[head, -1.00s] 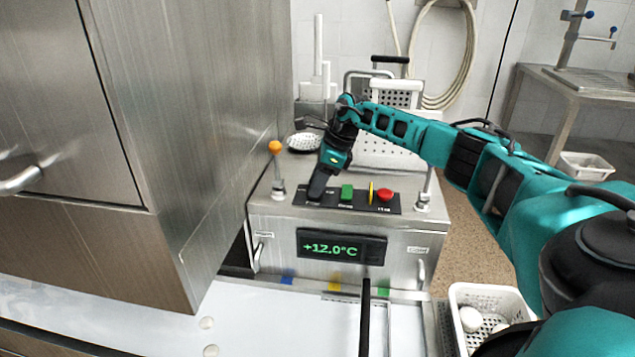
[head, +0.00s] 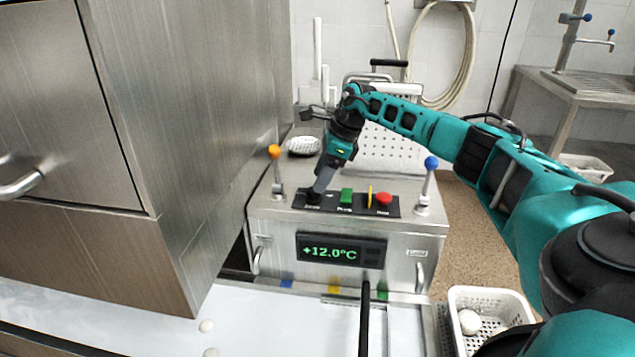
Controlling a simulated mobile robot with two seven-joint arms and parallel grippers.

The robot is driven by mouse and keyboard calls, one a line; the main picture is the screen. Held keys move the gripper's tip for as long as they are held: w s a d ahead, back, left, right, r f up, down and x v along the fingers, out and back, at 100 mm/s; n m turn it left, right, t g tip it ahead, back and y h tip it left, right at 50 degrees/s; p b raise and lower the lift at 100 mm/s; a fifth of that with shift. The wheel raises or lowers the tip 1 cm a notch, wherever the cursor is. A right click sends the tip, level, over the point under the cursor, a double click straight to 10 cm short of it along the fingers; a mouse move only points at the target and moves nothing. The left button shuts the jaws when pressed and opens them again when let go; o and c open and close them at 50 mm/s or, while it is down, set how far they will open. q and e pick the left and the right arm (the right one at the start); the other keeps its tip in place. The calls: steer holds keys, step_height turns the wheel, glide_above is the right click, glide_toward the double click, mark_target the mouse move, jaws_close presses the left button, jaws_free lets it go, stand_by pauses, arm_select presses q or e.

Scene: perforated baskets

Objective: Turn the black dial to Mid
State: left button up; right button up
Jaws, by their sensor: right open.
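The black dial (head: 313,197) sits at the left end of a black control strip (head: 336,209) on top of the steel machine. My right gripper (head: 319,188) points down at the dial, with its fingertips at or just above it. Its jaws are open. The fingers partly cover the dial, and I cannot tell whether they touch it. The dial's labels are too small to read. My left gripper is not in view.
On the strip beside the dial are a green button (head: 346,196), a yellow piece (head: 369,195) and a red button (head: 384,198). An orange-knobbed lever (head: 275,153) and a blue-knobbed lever (head: 431,163) flank it. The display (head: 341,250) reads +12.0°C.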

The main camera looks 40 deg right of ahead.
steer(key=p+v, duration=0.1)
steer(key=v, duration=0.8)
steer(key=shift+r, duration=0.25)
steer(key=shift+s, duration=0.1)
